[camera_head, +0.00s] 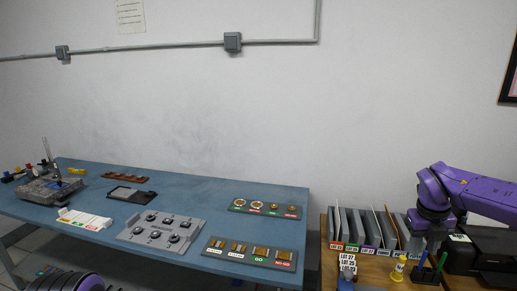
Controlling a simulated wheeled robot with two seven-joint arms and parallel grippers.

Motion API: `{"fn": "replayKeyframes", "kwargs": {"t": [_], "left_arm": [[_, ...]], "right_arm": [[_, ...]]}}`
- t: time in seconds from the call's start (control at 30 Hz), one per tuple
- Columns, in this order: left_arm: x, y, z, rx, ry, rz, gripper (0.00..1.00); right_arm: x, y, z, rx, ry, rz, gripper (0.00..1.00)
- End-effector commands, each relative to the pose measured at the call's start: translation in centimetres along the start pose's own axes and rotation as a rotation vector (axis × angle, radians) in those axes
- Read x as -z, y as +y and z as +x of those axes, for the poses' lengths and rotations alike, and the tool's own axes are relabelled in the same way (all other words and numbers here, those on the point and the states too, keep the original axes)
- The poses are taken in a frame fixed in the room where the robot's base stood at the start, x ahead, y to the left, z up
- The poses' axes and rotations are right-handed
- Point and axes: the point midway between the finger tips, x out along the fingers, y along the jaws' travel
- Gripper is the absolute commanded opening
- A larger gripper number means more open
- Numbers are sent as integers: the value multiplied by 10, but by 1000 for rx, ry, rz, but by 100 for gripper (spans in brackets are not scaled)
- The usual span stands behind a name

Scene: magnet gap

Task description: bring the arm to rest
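My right arm (465,188) comes in from the right, purple and bent downward at the wrist. Its dark gripper (432,243) points down over the wooden desk, just above or behind a black pen holder (426,274) with a blue and a green pen. The fingers are small and dark, so I cannot tell whether they are apart or hold anything. A purple and black part of mine shows at the bottom left edge; my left gripper is not in view.
A blue workbench (190,184) carries a grey plate with round parts (160,231), a GO/NO-GO tray (250,253), another tray (265,209) and a grey fixture (50,188). The wooden desk (375,268) holds upright files (365,228), a yellow bottle (398,268) and a black machine (490,250).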

Motion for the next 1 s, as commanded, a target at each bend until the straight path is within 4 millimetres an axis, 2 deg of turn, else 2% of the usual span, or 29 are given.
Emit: {"fn": "replayKeyframes", "kwargs": {"t": [0.17,0.3,0.37,0.47,0.57,0.67,0.7,0.77,0.87,0.9,0.97,1.0], "left_arm": [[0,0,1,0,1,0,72],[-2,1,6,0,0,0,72],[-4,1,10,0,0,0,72],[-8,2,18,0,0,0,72],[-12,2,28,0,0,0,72],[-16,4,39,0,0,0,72],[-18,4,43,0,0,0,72],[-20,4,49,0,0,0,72],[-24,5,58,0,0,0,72],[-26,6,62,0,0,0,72],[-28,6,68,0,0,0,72],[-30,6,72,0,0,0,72]], "right_arm": [[-4,-8,12,166,-60,-131,36],[-5,-6,37,370,-103,-331,36],[-4,-1,54,471,-116,-455,36],[2,17,91,646,-132,-726,36],[19,47,138,784,-140,-1055,36],[51,84,192,858,-143,-1419,36],[69,97,214,866,-141,-1559,36],[98,116,244,858,-140,-1756,36],[154,141,290,800,-135,-2053,36],[179,148,306,763,-130,-2163,36],[218,156,329,695,-121,-2318,36],[245,159,343,645,-109,-2411,36]]}}
